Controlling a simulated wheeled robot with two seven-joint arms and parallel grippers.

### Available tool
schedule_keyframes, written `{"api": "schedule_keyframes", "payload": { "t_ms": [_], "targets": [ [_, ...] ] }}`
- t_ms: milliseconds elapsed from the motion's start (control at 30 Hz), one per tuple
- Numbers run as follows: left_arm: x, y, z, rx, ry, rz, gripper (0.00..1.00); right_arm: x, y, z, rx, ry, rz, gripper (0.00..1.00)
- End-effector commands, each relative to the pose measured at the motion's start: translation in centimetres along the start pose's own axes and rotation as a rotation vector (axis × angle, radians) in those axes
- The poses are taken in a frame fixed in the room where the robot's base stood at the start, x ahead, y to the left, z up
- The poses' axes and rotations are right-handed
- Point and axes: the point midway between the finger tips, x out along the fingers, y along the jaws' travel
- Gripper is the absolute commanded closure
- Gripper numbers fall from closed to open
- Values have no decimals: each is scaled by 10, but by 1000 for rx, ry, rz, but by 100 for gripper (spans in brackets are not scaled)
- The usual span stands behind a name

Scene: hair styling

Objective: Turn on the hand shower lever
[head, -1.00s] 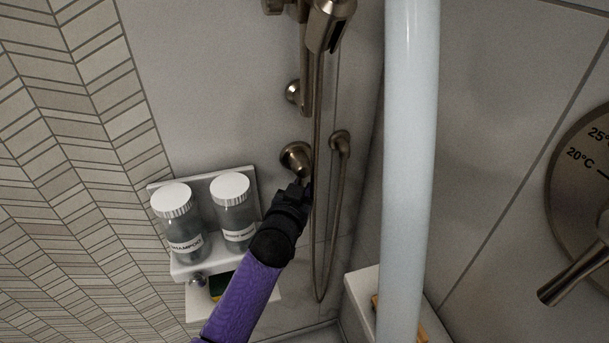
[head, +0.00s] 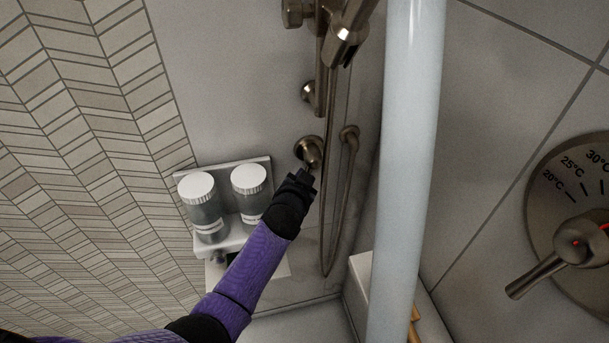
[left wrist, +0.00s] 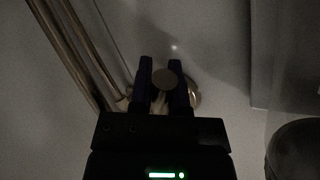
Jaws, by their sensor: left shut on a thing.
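The hand shower lever is a small bronze handle on a round wall valve (head: 309,150), left of the hanging hose. My left gripper (head: 307,174) comes up to it from below left in the head view. In the left wrist view, a round metal lever end (left wrist: 165,79) sits between the two dark fingers of the left gripper (left wrist: 163,72), which is shut on it. The fingers hide part of the lever. The valve's round base (left wrist: 194,94) shows behind them. My right gripper is not in view.
The shower hose (head: 333,240) hangs just right of my gripper, below the hand shower (head: 346,42). A shelf (head: 262,170) with two white-capped jars is at left. A pale vertical pole (head: 405,170) and a temperature dial (head: 548,165) stand at right.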

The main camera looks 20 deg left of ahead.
Motion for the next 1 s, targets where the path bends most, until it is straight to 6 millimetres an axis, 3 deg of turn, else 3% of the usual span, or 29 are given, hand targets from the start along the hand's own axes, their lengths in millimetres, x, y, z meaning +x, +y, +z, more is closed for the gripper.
{"api": "schedule_keyframes", "payload": {
  "t_ms": [200,233,367,700,1000],
  "targets": [
    [0,0,1,0,-2,0,100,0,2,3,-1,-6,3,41],
    [0,0,1,0,-2,0,72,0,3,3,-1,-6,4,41],
    [0,0,1,-1,-1,0,45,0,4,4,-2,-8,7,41],
    [-5,-1,-1,-1,1,0,44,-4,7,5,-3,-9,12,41],
    [-68,-2,-5,-2,0,1,44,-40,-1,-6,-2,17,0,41]
  ]
}}
